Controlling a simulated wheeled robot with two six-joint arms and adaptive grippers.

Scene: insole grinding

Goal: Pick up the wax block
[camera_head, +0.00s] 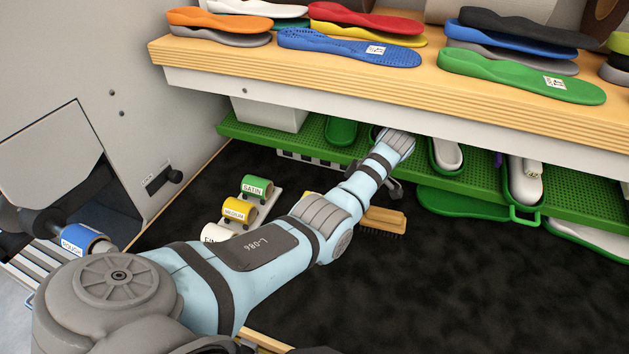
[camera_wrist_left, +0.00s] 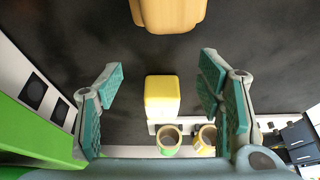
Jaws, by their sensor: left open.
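The wax block is a yellow block (camera_wrist_left: 162,98) lying on the dark surface in the left wrist view, between the two fingers of my left gripper (camera_wrist_left: 160,76) in the picture. Its sides show clear of the teal finger pads, with gaps on both sides. My left gripper is open and empty. The left gripper is mostly hidden under the wrist there, in front of the green shelf. My right gripper is not in view.
A wooden brush (camera_head: 383,220) lies close to the block. Labelled rolls, green (camera_head: 256,188) and yellow (camera_head: 239,211) among them, stand left of my arm. The green perforated shelf (camera_head: 475,181) holds shoes or insoles above the black surface.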

